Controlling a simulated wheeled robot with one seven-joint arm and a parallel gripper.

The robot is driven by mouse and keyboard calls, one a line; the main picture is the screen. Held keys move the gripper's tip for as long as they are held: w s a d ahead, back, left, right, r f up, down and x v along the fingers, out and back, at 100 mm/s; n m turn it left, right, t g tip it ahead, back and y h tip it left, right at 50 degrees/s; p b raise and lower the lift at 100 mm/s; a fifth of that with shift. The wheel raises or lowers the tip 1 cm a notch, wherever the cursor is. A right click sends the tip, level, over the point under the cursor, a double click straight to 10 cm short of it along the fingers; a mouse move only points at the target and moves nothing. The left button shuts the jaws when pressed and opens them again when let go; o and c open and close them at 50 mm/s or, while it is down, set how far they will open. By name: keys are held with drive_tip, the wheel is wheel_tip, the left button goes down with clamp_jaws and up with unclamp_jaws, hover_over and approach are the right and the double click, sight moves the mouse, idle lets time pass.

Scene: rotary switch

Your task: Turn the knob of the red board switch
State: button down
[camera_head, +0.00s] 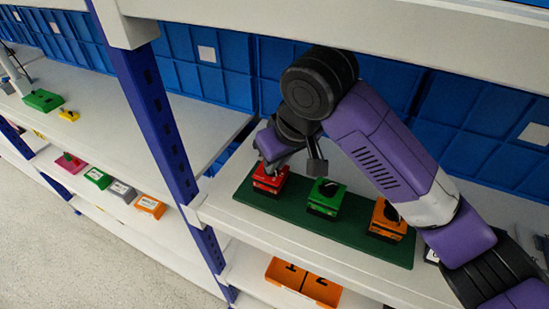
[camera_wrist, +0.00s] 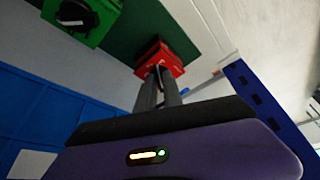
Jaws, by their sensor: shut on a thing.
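The red board switch (camera_head: 270,181) sits at the left end of a dark green board (camera_head: 342,235) on the shelf. It also shows in the wrist view (camera_wrist: 160,57), at the top centre, beyond my fingers. My gripper (camera_head: 275,166) is over its top, with the fingers shut on its knob. In the wrist view my gripper's fingertips (camera_wrist: 160,72) meet the red top face. The knob is mostly hidden between the fingers, so its angle cannot be told.
A green switch (camera_head: 325,197) and an orange switch (camera_head: 388,219) with black knobs stand to the right on the same board. A blue upright post (camera_head: 160,110) is at the left. Blue bins (camera_head: 205,70) line the back. A shelf beam crosses above my arm.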

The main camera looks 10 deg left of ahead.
drive_tip(key=n, duration=0.2)
drive_tip(key=n+g+p, duration=0.1)
drive_tip(key=n+g+y, duration=0.1)
drive_tip(key=n, duration=0.1)
drive_tip(key=shift+w+d+n+p, duration=0.3)
drive_tip(key=shift+w+p, duration=0.05)
drive_tip(key=shift+p, duration=0.05)
drive_tip(key=n, duration=0.2)
drive_tip(key=n+g, duration=0.1)
drive_tip(key=n, duration=0.1)
drive_tip(key=w+n+g, duration=0.1)
drive_tip(key=n, duration=0.1)
drive_tip(key=shift+y, duration=0.3)
drive_tip(key=n+g, duration=0.1)
drive_tip(key=n, duration=0.3)
drive_tip(key=w+n+g+h, duration=0.1)
drive_tip(key=n, duration=0.1)
drive_tip(key=shift+a+n+g, duration=0.2)
drive_tip(key=shift+n+g, duration=0.1)
drive_tip(key=n, duration=0.2)
drive_tip(key=shift+w+a+r+n+g+h, duration=0.1)
drive_tip(key=shift+a+n+g+h, duration=0.05)
drive_tip(key=shift+n+g+h, duration=0.2)
drive_tip(key=shift+w+a+n+g+h+p, duration=0.15)
drive_tip(key=shift+n+h+p, duration=0.15)
drive_tip(key=shift+n, duration=0.5)
drive_tip(key=shift+s+n+g+h+p, duration=0.15)
drive_tip(key=shift+n+h, duration=0.1)
drive_tip(key=shift+n, duration=0.5)
drive_tip(key=shift+w, duration=0.15)
